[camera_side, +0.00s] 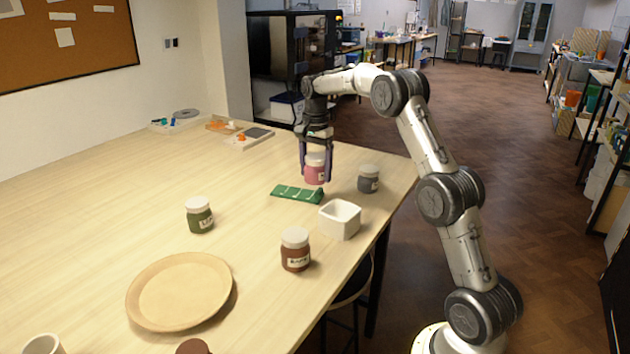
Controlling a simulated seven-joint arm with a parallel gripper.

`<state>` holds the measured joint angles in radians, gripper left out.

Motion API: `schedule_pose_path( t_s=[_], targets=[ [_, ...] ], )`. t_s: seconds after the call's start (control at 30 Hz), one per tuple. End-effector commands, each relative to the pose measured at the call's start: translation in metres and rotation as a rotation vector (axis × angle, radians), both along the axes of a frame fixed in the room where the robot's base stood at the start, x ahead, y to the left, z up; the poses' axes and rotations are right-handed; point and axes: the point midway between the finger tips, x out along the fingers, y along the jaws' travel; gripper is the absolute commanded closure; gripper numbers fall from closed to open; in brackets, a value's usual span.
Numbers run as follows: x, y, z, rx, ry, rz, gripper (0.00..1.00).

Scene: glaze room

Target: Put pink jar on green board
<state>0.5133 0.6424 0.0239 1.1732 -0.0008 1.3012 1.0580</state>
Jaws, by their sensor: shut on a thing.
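The pink jar (315,172) has a pale lid and a light label. My gripper (316,176) points down and is shut on it, with one finger on each side. The green board (291,194) is a small flat piece with pale lines, lying on the table just in front and to the left of the jar. In this view the jar's base is just above and right of the board. I cannot tell whether the jar touches the table or hangs a little above it.
A grey jar (368,179) stands close to the right of my gripper. A white square bowl (339,220), a brown jar (295,250), a green jar (199,215) and a round wooden plate (181,291) stand nearer the camera. The table's left middle is clear.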

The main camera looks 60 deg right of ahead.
Motion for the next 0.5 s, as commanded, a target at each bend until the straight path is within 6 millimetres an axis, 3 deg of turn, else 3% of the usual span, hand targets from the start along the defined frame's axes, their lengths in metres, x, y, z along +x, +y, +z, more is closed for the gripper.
schedule_pose_path(
  t_s=[0.23, 0.5],
  targets=[
    [0.004, -0.002, -0.032, 0.000, 0.001, 0.000, 0.93],
    [0.004, -0.002, -0.035, -0.001, -0.002, 0.000, 0.93]
  ],
)
